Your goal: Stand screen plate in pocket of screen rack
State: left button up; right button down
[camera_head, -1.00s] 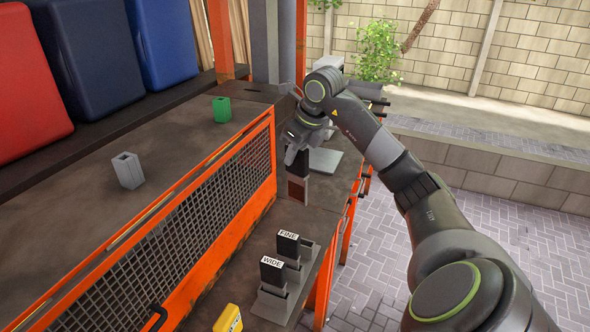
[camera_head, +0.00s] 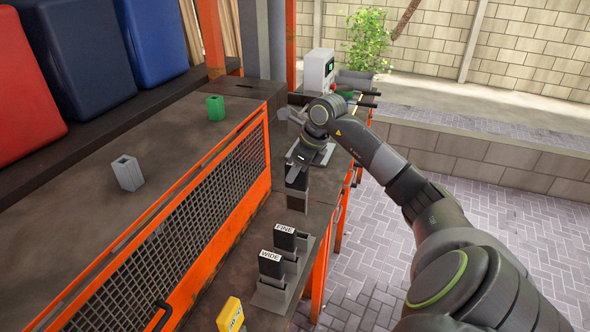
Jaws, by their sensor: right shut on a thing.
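My right gripper (camera_head: 296,158) is shut on a dark upright screen plate (camera_head: 297,178), gripping near its top. The lower part of the plate (camera_head: 297,202) looks brownish. The grey screen rack (camera_head: 268,299) stands on the bench nearer to me. Two black plates stand in it, labelled WIDE (camera_head: 270,267) and FINE (camera_head: 284,240). A rack pocket (camera_head: 305,241) beside the FINE plate looks empty. The held plate is beyond the rack and apart from it in the picture; whether its lower edge touches the bench is unclear. My left gripper is not in view.
An orange mesh guard (camera_head: 187,231) runs along the left of the rack. A yellow block (camera_head: 231,316) lies in front. A grey holder (camera_head: 127,173) and a green one (camera_head: 216,108) stand on the left table. A white device (camera_head: 319,69) stands behind my arm.

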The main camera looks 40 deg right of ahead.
jog(key=b, duration=0.3)
send_over(295, 212)
jog(key=shift+w+d+f, duration=0.1)
jog(key=shift+f, duration=1.75)
jog(key=shift+w+d+f, duration=0.1)
jog(key=shift+f, duration=1.7)
jog(key=shift+f+b, duration=3.1)
jog(key=shift+b, duration=0.15)
jog(key=c, duration=1.2)
grip_release()
jog(key=shift+o, duration=0.2)
jog(key=p+v, duration=0.8)
jog(key=v, duration=0.9)
jog(key=shift+s+p, duration=0.15)
jog(key=shift+p, duration=0.2)
jog(key=shift+r, duration=0.1)
